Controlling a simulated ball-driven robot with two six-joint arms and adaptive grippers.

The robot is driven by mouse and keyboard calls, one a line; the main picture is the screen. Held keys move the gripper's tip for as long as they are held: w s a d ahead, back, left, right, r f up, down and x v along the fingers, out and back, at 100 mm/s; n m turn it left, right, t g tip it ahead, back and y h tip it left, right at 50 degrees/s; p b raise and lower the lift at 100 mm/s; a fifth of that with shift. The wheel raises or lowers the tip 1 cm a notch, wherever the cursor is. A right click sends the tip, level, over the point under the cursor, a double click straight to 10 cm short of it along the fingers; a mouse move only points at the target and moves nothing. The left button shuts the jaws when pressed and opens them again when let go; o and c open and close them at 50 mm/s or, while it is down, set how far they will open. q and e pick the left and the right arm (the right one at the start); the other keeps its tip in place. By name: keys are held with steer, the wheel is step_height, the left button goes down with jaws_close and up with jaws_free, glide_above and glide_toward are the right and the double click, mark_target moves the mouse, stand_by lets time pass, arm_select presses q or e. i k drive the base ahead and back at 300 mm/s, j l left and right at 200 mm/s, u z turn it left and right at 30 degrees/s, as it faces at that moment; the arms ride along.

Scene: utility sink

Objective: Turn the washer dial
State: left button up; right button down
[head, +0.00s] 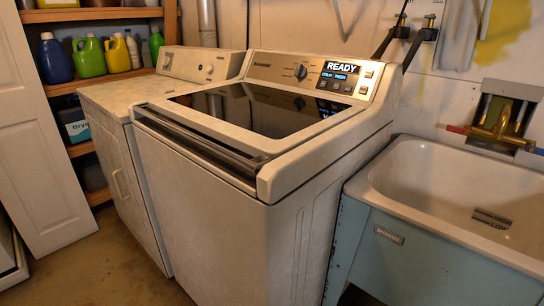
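The washer (240,215) is a white top-loader in the middle of the head view, with its dark glass lid (245,108) closed. Its washer dial (300,71) is a small dark round knob on the sloped back panel, left of the display. The lit display (341,67) reads "READY", with smaller blue labels below it. The dial's pointer is too small to read. Neither of my grippers is in view, and nothing touches the dial.
A second white machine (122,97) stands left of the washer. A utility sink (458,190) with a brass faucet (497,129) is at right. Shelves at left hold several bottles (89,57). A white door panel (38,130) is at far left. Bare floor (95,270) shows at lower left.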

mark_target(301, 71)
steer(key=i+j+z, duration=0.1)
steer(key=j, duration=0.25)
steer(key=i+j, duration=0.3)
steer(key=i+j+z, duration=0.15)
steer(key=j, duration=0.35)
steer(key=i+j+z, duration=0.1)
steer(key=j, duration=0.3)
steer(key=i, duration=0.1)
